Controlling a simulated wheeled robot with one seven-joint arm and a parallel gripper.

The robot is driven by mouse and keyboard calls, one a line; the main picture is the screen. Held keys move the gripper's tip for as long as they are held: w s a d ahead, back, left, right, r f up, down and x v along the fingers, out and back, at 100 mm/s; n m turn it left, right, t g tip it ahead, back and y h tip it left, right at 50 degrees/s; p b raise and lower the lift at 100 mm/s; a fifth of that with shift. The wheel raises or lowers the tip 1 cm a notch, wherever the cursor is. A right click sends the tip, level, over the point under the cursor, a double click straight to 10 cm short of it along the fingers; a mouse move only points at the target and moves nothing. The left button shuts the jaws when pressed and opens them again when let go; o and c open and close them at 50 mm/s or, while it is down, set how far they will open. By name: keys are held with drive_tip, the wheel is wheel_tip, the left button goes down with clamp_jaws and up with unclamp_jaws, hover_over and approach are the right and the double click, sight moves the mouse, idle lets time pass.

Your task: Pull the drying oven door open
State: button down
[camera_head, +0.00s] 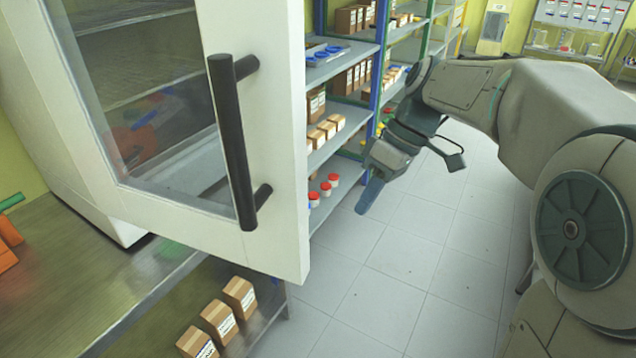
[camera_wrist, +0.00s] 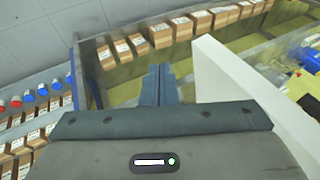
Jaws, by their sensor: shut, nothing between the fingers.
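The drying oven (camera_head: 110,205) is a white cabinet on a bench at the left of the head view. Its white-framed glass door (camera_head: 275,150) fills the foreground and reaches out past the bench's front edge, so it appears swung outward; the exact angle is hard to tell. A black vertical bar handle (camera_head: 233,145) is on the door near its free edge. My gripper (camera_head: 366,200) is beyond that edge, to the right of the handle and apart from it. Its fingers are together and empty, also in the wrist view (camera_wrist: 160,82). A white panel (camera_wrist: 240,85), likely the door, stands right of them there.
A shelf rack (camera_head: 345,70) with boxes and red-capped jars stands behind the door. Cardboard boxes (camera_head: 218,318) sit on the bench's lower shelf. Orange objects (camera_head: 8,245) are on the bench at the far left. The tiled floor (camera_head: 400,270) right of the door is clear.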

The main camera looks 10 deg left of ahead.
drive_tip(key=w+a+r+n+g+y+p, duration=0.1)
drive_tip(key=w+a+r+n+g+p, duration=0.15)
drive_tip(key=r+n, duration=0.2)
drive_tip(key=s+a+f+p, duration=0.1)
drive_tip(key=s+a+f, duration=0.5)
drive_tip(key=s+f, duration=0.1)
drive_tip(key=shift+s+a+f+t, duration=0.15)
drive_tip(key=shift+s+a+t, duration=0.1)
drive_tip(key=shift+s+t, duration=0.2)
drive_tip(key=shift+m, duration=0.25)
